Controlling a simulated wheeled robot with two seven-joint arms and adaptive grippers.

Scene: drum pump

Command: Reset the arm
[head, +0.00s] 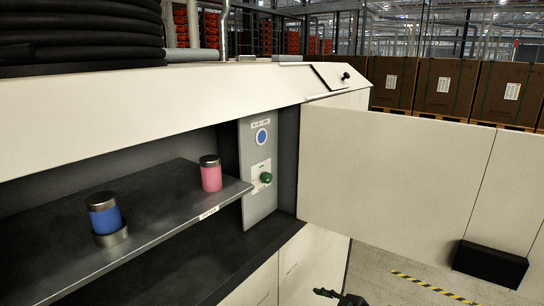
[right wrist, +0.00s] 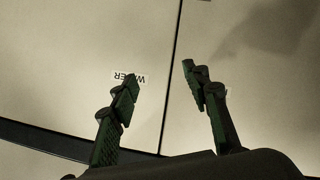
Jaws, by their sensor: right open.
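My right gripper (right wrist: 160,82) is open and empty in the right wrist view. Its two fingers stand apart in front of pale cabinet panels, with a label (right wrist: 121,78) partly behind the left finger. In the head view, a dark piece of a gripper (head: 338,297) shows at the bottom edge, low in front of the cabinet; most of it is cut off. My left gripper is not in view.
A cabinet shelf (head: 150,243) holds a blue canister (head: 103,216) and a pink canister (head: 211,176). A panel (head: 256,205) carries a green knob (head: 266,177) and a blue disc (head: 261,137). An open door (head: 390,180) stands at right; striped floor lies below.

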